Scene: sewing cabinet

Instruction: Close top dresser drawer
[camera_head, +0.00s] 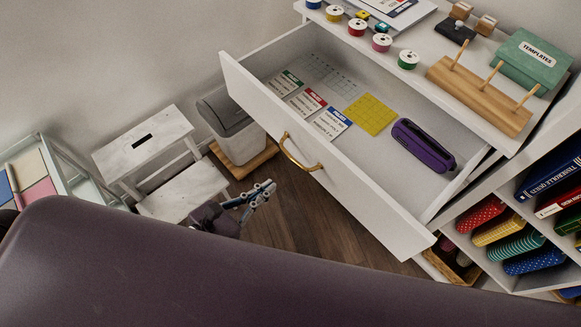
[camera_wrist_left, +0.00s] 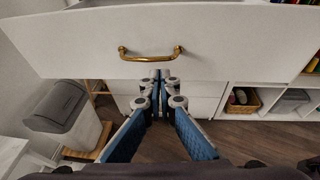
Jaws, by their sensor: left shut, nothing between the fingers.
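The top dresser drawer (camera_head: 340,160) is white and pulled well out of the dresser. Its brass handle (camera_head: 297,153) is on the front panel. In the drawer lie three labelled cards, a yellow gridded sheet (camera_head: 370,114), a clear gridded sheet and a purple case (camera_head: 423,146). My left gripper (camera_head: 266,187) is in front of the drawer front, below and left of the handle, and apart from it. In the left wrist view the fingers (camera_wrist_left: 158,82) are shut and empty, with the handle (camera_wrist_left: 150,54) just beyond and above them. My right gripper is not in view.
The dresser top (camera_head: 440,42) holds ribbon spools, a wooden peg rack (camera_head: 480,95) and a green templates box (camera_head: 530,62). A grey-lidded bin (camera_head: 232,125) and a white step stool (camera_head: 150,155) stand left of the drawer. Open shelves with fabric and books are at right.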

